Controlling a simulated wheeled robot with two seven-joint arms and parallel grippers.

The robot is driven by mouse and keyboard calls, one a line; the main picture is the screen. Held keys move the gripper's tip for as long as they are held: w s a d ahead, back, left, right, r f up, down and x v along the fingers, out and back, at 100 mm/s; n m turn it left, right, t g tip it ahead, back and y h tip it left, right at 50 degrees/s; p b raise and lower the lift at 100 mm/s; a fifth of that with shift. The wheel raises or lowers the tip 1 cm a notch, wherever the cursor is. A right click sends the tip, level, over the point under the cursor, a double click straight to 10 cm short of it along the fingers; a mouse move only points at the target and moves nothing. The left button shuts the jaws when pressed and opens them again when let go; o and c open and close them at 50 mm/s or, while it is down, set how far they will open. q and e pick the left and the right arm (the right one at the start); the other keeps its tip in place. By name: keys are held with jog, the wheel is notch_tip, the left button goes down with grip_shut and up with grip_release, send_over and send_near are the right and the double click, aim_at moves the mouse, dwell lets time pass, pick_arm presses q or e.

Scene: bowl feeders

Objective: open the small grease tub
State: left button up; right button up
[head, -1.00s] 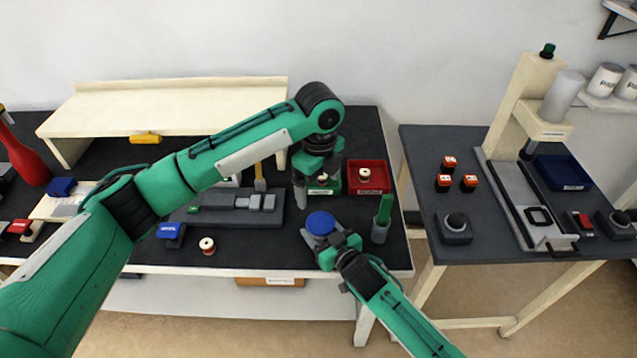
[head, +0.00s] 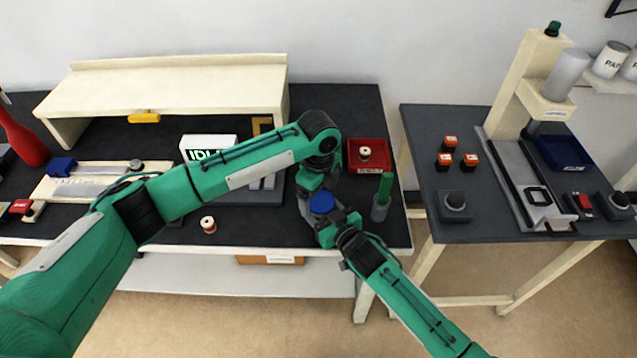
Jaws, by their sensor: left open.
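The small grease tub (head: 307,209) is grey with a round blue lid (head: 322,202). It stands upright near the front edge of the dark bench, partly covered by my grippers. My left gripper (head: 317,189) reaches down from behind, open, its fingertips right at the back edge of the lid. Whether it touches the lid I cannot tell. My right gripper (head: 328,223) comes from the front right and is shut on the tub's body, below the lid; its fingertips are partly hidden.
A red bin (head: 370,168) with a spool is behind right. A green-handled tool in a grey cup (head: 380,211) stands close right of the tub. Another spool (head: 208,225) lies left. A cream shelf (head: 175,93) spans the back. A second table (head: 440,225) is at right.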

aim_at(319, 200)
pick_arm(q)
jog(key=shift+f, duration=0.15)
jog(key=shift+c, duration=0.4)
jog(key=c, duration=1.1)
jog(key=shift+r, duration=0.25)
jog(key=shift+r, duration=0.95)
jog(key=shift+r, duration=2)
pick_arm(e)
jog(key=o, duration=1.4)
